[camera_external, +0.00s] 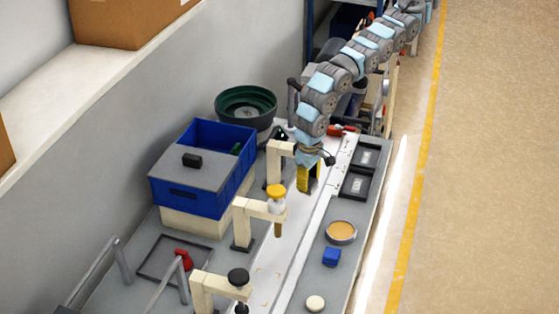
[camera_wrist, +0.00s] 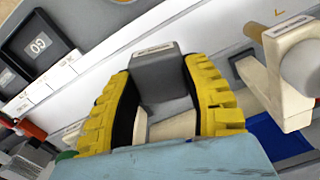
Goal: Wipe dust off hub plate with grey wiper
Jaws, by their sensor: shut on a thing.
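My gripper (camera_external: 308,180) hangs over the pale strip of the bench, just right of the farthest cream stand. In the wrist view its yellow ribbed fingers (camera_wrist: 165,98) are closed around a grey block with a pale label, which looks like the grey wiper (camera_wrist: 155,72). A cream piece (camera_wrist: 172,126) shows between the fingers below it; I cannot tell whether it is part of the wiper. The wiper's lower side and any contact are hidden. I cannot pick out the hub plate or dust with certainty; a round tan-filled dish (camera_external: 341,232) lies on the bench's right side.
Cream stands (camera_external: 240,222) line the left of the strip, with a yellow-capped tool (camera_external: 276,193) and a black-capped one (camera_external: 238,277). Black trays (camera_external: 357,186), a blue block (camera_external: 331,257) and a white disc (camera_external: 315,303) are on the right. A blue bin (camera_external: 190,201) and green bowl (camera_external: 246,103) stand left.

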